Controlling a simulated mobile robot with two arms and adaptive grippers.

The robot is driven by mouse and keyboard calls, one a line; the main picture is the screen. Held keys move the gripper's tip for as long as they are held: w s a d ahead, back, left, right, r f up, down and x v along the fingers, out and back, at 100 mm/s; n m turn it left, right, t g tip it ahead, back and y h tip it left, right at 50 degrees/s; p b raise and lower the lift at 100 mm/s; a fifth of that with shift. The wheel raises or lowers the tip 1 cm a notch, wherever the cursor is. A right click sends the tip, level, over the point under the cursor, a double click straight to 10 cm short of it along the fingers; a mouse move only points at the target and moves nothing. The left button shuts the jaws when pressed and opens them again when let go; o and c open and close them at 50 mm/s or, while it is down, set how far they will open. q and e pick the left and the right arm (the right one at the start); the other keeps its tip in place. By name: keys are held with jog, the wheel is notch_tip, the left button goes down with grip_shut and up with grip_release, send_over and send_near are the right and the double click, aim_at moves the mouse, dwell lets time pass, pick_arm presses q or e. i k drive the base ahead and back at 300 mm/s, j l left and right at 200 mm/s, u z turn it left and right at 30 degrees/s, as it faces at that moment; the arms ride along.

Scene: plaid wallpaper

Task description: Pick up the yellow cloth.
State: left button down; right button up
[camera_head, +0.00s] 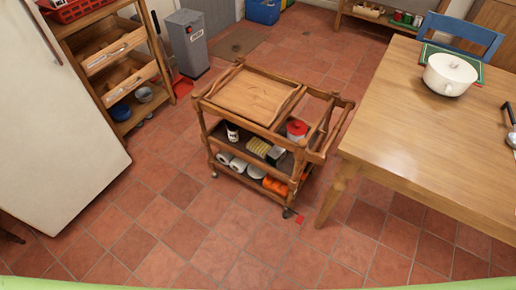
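A small folded yellow item, which looks like the yellow cloth (258,146), lies on the middle shelf of a wooden trolley (209,105). It sits between a dark bottle with a white label (232,132) on its left and a dark green and white item (275,155) on its right. The trolley's top tray partly overhangs that shelf. Neither of my grippers is in view.
A wooden table (420,140) with a white pot (449,74) stands close to the trolley's right. A white fridge (50,120) and wooden shelves (70,42) are at left. A grey bin (188,43) stands behind.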

aim_at(260, 148)
jog(key=z, duration=0.4)
jog(key=i+j+z, duration=0.15)
jog(key=j+z, duration=0.25)
jog(key=i+j+z, duration=0.15)
jog(key=z, duration=0.2)
jog(key=j+z, duration=0.75)
jog(key=i+j, duration=0.05)
